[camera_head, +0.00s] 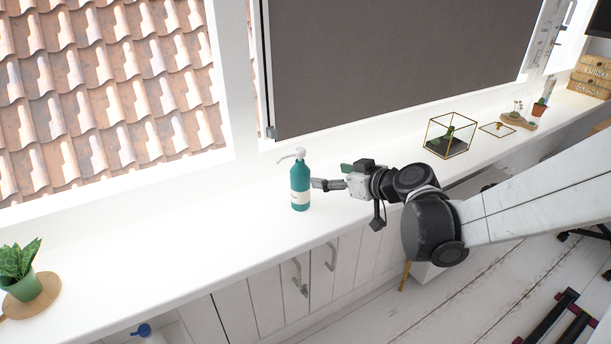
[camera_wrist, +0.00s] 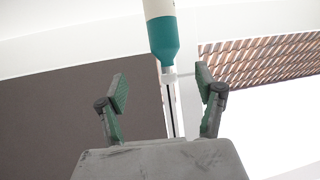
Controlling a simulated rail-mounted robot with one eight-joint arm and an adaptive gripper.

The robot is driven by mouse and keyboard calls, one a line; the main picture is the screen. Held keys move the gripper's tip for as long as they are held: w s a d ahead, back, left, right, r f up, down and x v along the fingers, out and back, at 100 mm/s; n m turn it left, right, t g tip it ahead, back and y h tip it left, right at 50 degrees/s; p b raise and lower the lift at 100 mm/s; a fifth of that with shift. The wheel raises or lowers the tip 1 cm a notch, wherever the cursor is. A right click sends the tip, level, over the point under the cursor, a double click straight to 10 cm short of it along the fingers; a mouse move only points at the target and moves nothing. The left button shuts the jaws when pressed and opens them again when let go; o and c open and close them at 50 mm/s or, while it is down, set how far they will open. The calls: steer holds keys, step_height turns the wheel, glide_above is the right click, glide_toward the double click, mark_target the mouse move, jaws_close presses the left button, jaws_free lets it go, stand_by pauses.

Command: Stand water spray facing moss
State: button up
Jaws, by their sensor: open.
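The water spray (camera_head: 300,186), a teal bottle with a pale label and white pump head, stands upright on the white counter. Its nozzle points left in the head view. My gripper (camera_head: 319,184) is just right of it, level with the bottle body. In the wrist view the bottle (camera_wrist: 163,38) appears upside down, in line with the gap between my open fingers (camera_wrist: 162,88). Whether they touch it is unclear. A gold-edged glass case (camera_head: 450,134) to the right holds something dark and green, perhaps the moss; I cannot tell.
A small wooden board with plants (camera_head: 518,122) and a terracotta pot (camera_head: 540,107) stand further right. A potted plant (camera_head: 18,265) on a round wooden board is far left. The counter (camera_head: 190,240) between it and the bottle is clear. A dark blind (camera_head: 390,60) hangs behind.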

mark_target(306, 175)
steer(key=x, duration=0.8)
steer(key=shift+s+f+b, duration=0.1)
steer(key=shift+s+b, duration=0.1)
steer(key=shift+b, duration=0.15)
steer(key=shift+s+a+b+x, duration=0.15)
steer(key=shift+x, duration=1.2)
steer(key=shift+s+a+b+x, duration=0.15)
steer(key=shift+x, duration=1.2)
steer(key=shift+f, duration=0.15)
jaws_close()
